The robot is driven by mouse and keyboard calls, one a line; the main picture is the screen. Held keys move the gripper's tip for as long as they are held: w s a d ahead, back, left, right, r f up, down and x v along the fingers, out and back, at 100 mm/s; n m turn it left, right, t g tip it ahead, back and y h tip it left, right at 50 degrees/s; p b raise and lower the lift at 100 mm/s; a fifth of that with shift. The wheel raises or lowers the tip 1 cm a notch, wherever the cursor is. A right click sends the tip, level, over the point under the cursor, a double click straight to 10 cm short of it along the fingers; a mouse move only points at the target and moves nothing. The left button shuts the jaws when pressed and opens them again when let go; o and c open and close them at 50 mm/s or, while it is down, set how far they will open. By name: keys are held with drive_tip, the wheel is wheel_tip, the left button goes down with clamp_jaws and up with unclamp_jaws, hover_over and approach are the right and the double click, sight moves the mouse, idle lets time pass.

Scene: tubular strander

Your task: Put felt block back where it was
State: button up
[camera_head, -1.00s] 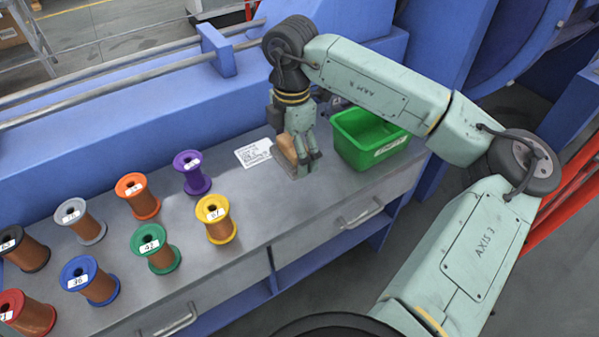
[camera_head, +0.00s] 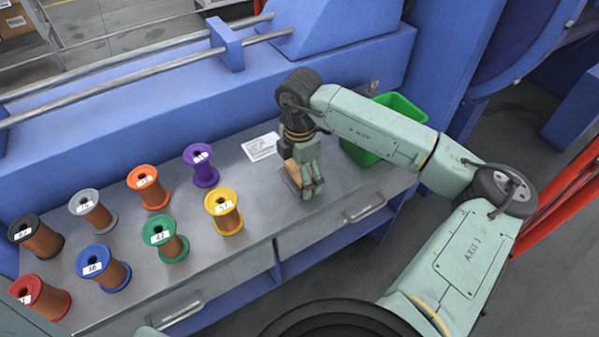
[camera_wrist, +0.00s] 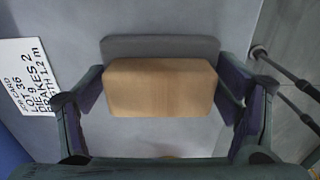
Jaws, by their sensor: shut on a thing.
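The felt block is a tan wooden block (camera_wrist: 158,88) with a flat grey layer (camera_wrist: 150,46) showing behind its upper edge in the wrist view. My gripper (camera_wrist: 163,95) is shut on it, one finger at each short end. In the head view the block (camera_head: 292,169) shows tan at the left of my gripper (camera_head: 308,188), low over the grey bench top, to the right of the yellow spool. I cannot tell whether the block touches the bench.
A white printed card (camera_head: 261,147) lies behind and left of my gripper. A green bin (camera_head: 402,105) stands at the right, partly hidden by my arm. Several wire spools, including a yellow one (camera_head: 224,212), stand at the left. Drawer handles (camera_head: 364,208) jut from the bench front.

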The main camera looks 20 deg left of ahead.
drive_tip(key=o, duration=1)
drive_tip(key=shift+f, duration=0.1)
drive_tip(key=shift+o, duration=0.2)
drive_tip(key=shift+r+p, duration=0.25)
drive_tip(key=shift+p, duration=0.05)
drive_tip(key=shift+r+b, duration=0.3)
drive_tip(key=shift+b, duration=0.05)
wheel_tip(320, 180, up, 11)
drive_tip(key=shift+r+b, duration=0.1)
drive_tip(key=shift+b, duration=1.15)
drive_tip(key=shift+a, duration=0.1)
